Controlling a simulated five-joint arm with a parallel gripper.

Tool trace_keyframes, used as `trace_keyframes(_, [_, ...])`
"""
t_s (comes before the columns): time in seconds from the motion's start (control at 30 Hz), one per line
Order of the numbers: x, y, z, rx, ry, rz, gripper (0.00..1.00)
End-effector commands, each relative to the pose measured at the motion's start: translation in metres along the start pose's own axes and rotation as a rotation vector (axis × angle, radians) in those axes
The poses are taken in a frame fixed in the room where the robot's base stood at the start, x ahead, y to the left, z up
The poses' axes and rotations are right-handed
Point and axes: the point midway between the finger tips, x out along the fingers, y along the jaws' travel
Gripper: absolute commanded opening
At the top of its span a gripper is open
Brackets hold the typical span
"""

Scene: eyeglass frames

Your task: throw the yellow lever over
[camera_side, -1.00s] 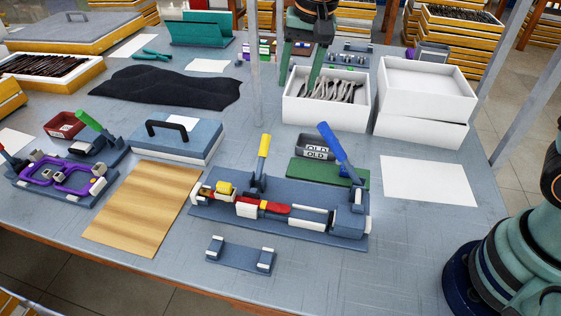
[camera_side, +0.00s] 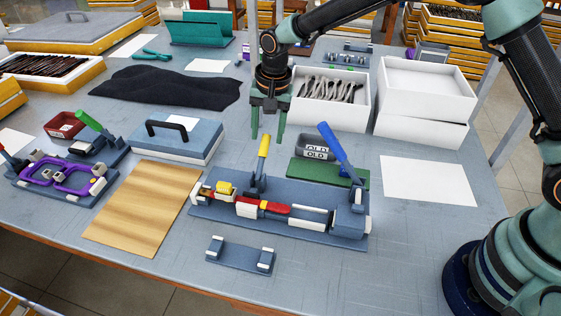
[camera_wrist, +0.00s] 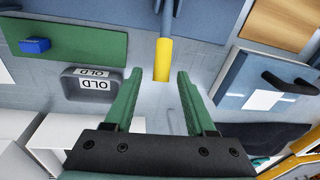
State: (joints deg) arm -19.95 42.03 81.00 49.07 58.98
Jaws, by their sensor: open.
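The yellow lever (camera_side: 264,147) stands upright on the blue-grey fixture (camera_side: 215,211) in the middle of the table. In the wrist view the yellow lever (camera_wrist: 162,58) points in toward the gap between my fingers. My gripper (camera_side: 268,138) is open and empty, fingers down, close to the lever's top in the side view. In the wrist view my gripper (camera_wrist: 157,76) has one finger on each side of the lever's line, with clear space between. I see no contact with the lever. A blue lever (camera_side: 340,150) leans at the fixture's right end.
A grey bin marked OLD (camera_side: 315,147) and a green mat (camera_side: 306,172) lie behind the fixture. A white box of metal parts (camera_side: 350,118) stands behind my gripper. A blue case with a black handle (camera_side: 190,146) is to the left. A wooden board (camera_side: 140,210) lies front left.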

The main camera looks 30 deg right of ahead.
Motion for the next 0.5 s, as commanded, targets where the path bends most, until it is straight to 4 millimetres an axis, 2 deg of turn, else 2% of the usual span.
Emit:
trace_keyframes(0.2, [0.020,-0.001,0.002,0.000,-0.001,0.000,0.56])
trace_keyframes(0.5, [0.023,-0.002,0.002,0.000,0.000,-0.002,0.56])
